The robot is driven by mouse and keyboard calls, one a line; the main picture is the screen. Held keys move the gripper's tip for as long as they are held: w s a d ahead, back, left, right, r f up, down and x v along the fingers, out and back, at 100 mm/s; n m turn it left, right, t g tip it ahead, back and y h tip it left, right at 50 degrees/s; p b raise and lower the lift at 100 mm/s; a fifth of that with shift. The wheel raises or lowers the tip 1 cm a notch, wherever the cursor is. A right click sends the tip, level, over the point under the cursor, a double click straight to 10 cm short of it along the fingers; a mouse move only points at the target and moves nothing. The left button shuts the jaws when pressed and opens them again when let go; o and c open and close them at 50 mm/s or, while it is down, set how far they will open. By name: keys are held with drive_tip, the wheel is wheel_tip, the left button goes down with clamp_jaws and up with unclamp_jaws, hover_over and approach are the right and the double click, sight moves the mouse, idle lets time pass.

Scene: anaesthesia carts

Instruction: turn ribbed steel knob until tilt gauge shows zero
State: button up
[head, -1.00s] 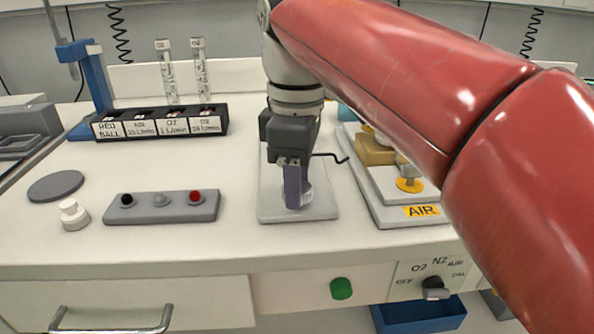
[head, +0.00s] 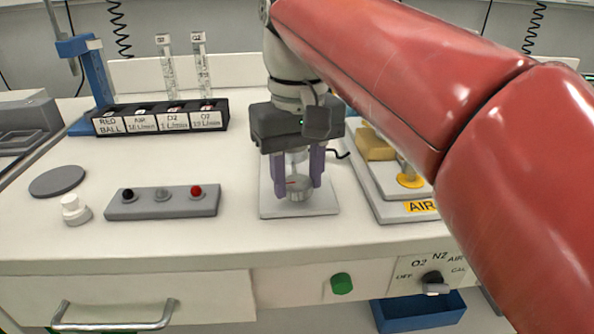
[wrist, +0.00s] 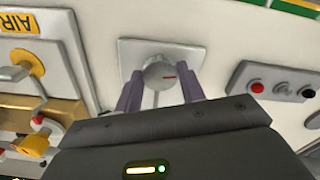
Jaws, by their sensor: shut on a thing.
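The ribbed steel knob (head: 299,190) stands on a pale square plate (head: 325,207) on the bench top, in the middle of the head view. My gripper (head: 299,182) points down with one purple finger on each side of the knob and is shut on it. I cannot make out a tilt gauge reading. The fingers hide part of the knob's sides.
A grey bar with black, grey and red buttons (head: 163,203) lies left of the plate. A raised board labelled AIR (head: 420,206) with a yellow fitting is close on the right. A black labelled rack (head: 160,120) with two glass tubes stands behind.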

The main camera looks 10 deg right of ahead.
sight(298, 183)
drive_tip(key=shift+m, duration=1.7)
drive_tip(key=o, duration=1)
drive_tip(key=shift+r, duration=0.1)
wheel_tip(298, 183, up, 8)
drive_tip(key=shift+f, duration=0.2)
